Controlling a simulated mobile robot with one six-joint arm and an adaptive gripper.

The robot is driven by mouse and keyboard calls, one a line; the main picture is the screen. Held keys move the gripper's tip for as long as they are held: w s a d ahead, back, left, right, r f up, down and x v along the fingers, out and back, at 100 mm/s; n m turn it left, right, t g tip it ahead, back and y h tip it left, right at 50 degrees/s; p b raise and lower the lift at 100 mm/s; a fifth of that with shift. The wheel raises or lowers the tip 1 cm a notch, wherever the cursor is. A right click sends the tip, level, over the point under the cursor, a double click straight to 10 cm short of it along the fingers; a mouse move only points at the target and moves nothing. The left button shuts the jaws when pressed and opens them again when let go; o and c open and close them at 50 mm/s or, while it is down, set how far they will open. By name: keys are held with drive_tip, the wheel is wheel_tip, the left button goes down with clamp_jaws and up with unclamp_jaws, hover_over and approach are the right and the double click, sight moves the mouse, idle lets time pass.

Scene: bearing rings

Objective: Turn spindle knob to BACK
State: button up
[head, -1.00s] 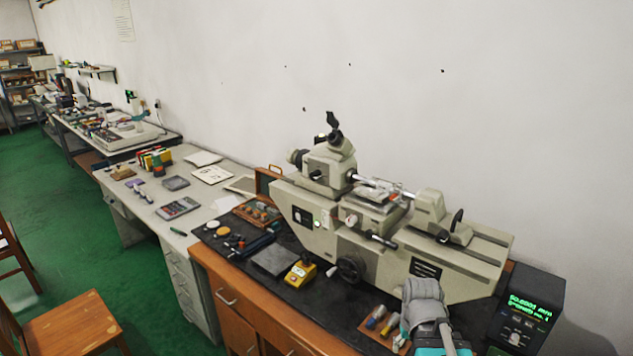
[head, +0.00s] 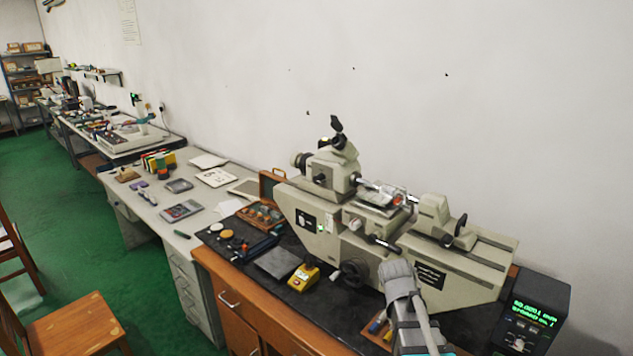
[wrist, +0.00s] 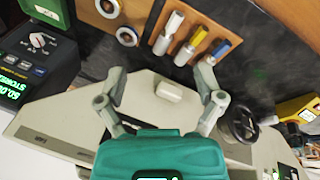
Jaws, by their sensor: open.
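The beige measuring machine (head: 345,240) stands on the dark bench mat. A pale bar-shaped knob (wrist: 176,92) shows in the wrist view on the machine, between my finger lines but beyond them; it looks like the spindle knob, and I see no BACK mark. My gripper (wrist: 161,77) is open and empty, its grey fingers spread on either side of that knob with no visible contact. In the head view my grey arm end (head: 402,285) covers the lower front of the machine and hides the knob and fingertips.
A black handwheel (wrist: 238,122) is beside the knob; it also shows in the head view (head: 354,272). A readout box (head: 533,312) with green digits stands at the right. A wooden tool tray (wrist: 185,35) and a yellow box (head: 304,277) lie in front of the machine.

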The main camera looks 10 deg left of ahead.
drive_tip(key=w+a+r+m+t+h, duration=0.1)
drive_tip(key=w+a+r+t+h, duration=0.15)
drive_tip(key=w, duration=0.55)
drive_tip(key=w+a+r+m+t+h, duration=0.1)
drive_tip(key=w+a+r, duration=0.1)
drive_tip(key=w+a, duration=0.35)
drive_tip(key=t+h, duration=0.3)
drive_tip(key=t, duration=0.8)
approach(316, 180)
drive_tip(key=v, duration=0.4)
drive_tip(key=shift+w+r+m+g, duration=0.1)
drive_tip(key=shift+r+m+g, duration=0.15)
drive_tip(key=shift+r+m, duration=0.1)
drive_tip(key=shift+w, duration=0.1)
drive_tip(key=x, duration=1.3)
drive_tip(key=shift+w+d+f, duration=0.1)
drive_tip(key=shift+w+d, duration=0.15)
drive_tip(key=shift+w, duration=0.05)
